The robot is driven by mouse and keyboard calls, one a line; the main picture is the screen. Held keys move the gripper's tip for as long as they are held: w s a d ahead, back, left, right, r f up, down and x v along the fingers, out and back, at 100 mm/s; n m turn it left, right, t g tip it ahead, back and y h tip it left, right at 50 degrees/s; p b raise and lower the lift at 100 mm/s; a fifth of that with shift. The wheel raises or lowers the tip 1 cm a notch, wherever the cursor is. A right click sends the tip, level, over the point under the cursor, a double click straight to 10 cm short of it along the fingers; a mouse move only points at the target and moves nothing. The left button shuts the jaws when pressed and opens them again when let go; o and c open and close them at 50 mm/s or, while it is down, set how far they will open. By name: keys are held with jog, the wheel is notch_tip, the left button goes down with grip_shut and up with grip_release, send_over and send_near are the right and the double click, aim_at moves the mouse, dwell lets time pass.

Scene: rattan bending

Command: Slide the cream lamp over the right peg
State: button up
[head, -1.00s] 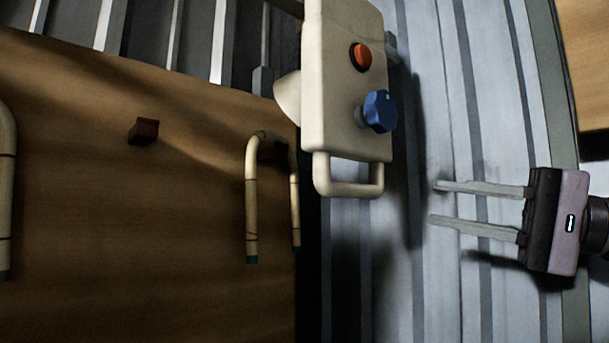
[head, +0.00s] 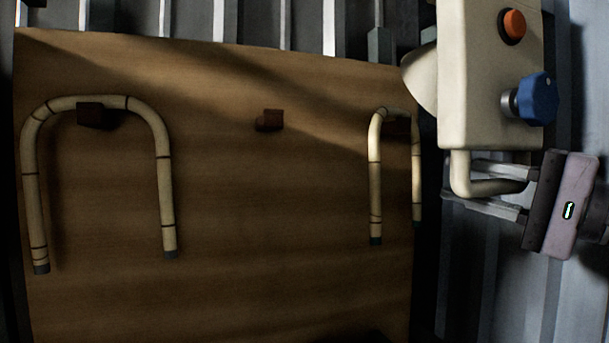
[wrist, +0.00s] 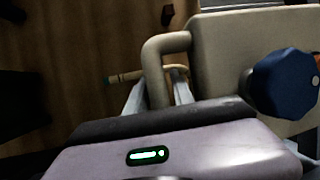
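The cream lamp (head: 487,80) is a box with a cone on its left side, an orange button, a blue knob and a loop handle (head: 462,178) below. It is at the upper right of the head view and also fills the upper right of the wrist view (wrist: 228,50). My gripper (head: 472,184) reaches in from the right. Its fingers are open, with the handle bar between them. The wrist view shows gaps beside the bar. The right peg (head: 396,126) is dark, partly hidden behind a hanging rattan bend, and lies left of and below the lamp's cone.
A wooden board (head: 265,200) carries the pegs. A bent rattan piece (head: 165,200) hangs on the left peg (head: 95,115), another (head: 375,180) on the right peg. The middle peg (head: 269,120) is bare. Corrugated metal lies behind.

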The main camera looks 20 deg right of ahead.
grip_shut()
dwell(1.4)
